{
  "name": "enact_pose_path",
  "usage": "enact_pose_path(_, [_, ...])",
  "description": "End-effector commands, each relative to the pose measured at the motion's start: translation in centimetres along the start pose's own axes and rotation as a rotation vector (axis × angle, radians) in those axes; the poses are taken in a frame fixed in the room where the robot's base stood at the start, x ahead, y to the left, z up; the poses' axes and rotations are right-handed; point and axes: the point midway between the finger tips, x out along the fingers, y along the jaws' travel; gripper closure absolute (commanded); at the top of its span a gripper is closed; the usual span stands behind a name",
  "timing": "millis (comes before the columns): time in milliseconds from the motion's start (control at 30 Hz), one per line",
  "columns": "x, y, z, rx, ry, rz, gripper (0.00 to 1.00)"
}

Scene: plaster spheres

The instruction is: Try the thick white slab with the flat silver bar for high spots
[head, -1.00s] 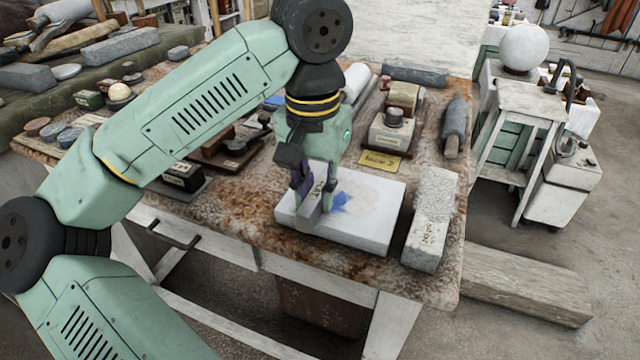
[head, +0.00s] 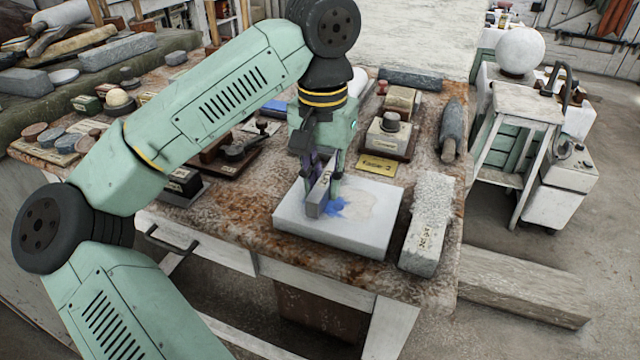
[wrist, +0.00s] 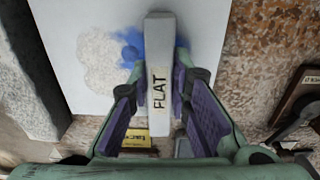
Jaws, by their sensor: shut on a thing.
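The thick white slab (head: 350,236) lies flat on the worktable. It has a blue smear and a pale tan patch on its top, both also visible in the wrist view, where the slab (wrist: 70,15) fills the top. The flat silver bar (head: 316,203) is over the slab's left part, its long narrow shape lettered "FLAT" in the wrist view (wrist: 160,45). My gripper (head: 322,186) is shut on the bar, with purple pads on both sides of it. The bar's lower edge is at or just above the slab; I cannot tell if they touch. The bar covers part of the blue smear.
A rough grey stone block (head: 428,222) stands close to the slab's right. Behind are a yellow label (head: 376,166), a boxed gauge (head: 389,137) and a dark tapered stone (head: 450,130). A dark lever tool (head: 240,148) lies to the left. The table's front edge is near the slab.

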Motion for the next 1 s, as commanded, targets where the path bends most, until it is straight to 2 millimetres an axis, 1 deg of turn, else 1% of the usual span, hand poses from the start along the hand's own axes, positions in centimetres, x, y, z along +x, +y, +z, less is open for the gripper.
enact_pose_path(267, [-0.1, 0.0, 0.1, -0.001, 0.001, -0.001, 1.00])
enact_pose_path(633, [-1.5, -0.1, 2.2, -0.003, 0.002, -0.001, 1.00])
enact_pose_path(867, [-1.5, 0.0, 2.2, -0.002, 0.001, 0.000, 1.00])
enact_pose_path(1000, [-1.5, 0.0, 1.9, -0.001, 0.001, 0.000, 1.00])
